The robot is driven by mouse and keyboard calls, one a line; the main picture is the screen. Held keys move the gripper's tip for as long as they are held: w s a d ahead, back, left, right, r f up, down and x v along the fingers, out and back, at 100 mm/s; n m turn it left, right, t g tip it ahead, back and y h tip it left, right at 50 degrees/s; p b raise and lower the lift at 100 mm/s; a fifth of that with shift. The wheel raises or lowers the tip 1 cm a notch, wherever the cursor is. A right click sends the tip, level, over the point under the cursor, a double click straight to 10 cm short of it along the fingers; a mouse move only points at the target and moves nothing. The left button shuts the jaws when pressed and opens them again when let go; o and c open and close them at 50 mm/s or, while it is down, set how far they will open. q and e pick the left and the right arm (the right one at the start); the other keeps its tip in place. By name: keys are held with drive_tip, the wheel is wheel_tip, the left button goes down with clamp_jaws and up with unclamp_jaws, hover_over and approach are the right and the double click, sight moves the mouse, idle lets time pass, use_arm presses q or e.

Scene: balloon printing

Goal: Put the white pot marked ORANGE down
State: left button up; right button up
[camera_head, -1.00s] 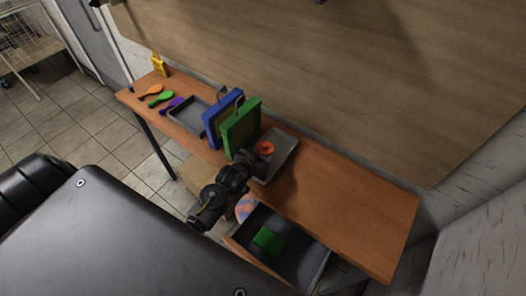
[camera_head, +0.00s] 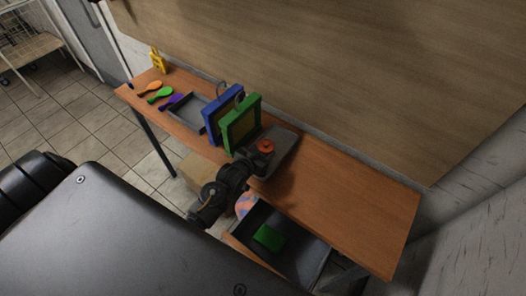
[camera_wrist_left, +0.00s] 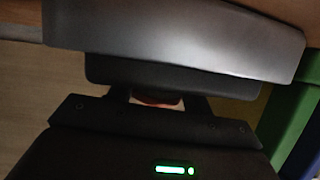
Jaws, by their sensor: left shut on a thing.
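An orange round top (camera_head: 265,146) shows at the grey tray on the right half of the table. It is likely the ORANGE pot's contents or lid; the white wall and the marking do not show. My left gripper (camera_head: 254,160) is at the tray's near side, shut on the pot, with the orange top just beyond its fingers. In the left wrist view a small orange patch (camera_wrist_left: 155,101) shows between the dark gripper parts. The grey tray (camera_head: 284,152) lies around or under the pot; whether the pot touches it I cannot tell. My right gripper is not in view.
A green frame (camera_head: 241,125) and a blue frame (camera_head: 220,113) stand upright left of the pot. The table's right part (camera_head: 345,205) is clear.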

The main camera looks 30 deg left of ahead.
use_arm(q)
drive_tip(key=shift+f, duration=0.2)
drive_tip(key=o, duration=1.5)
drive_tip(key=shift+s, duration=0.1)
drive_tip(key=shift+s+r, duration=0.1)
drive_tip(key=shift+s, duration=0.2)
drive_tip(key=b+v, duration=0.2)
drive_tip(key=v, duration=0.7)
drive_tip(key=shift+b, duration=0.35)
drive_tip(key=shift+s+r, duration=0.3)
drive_tip(key=shift+s, duration=0.2)
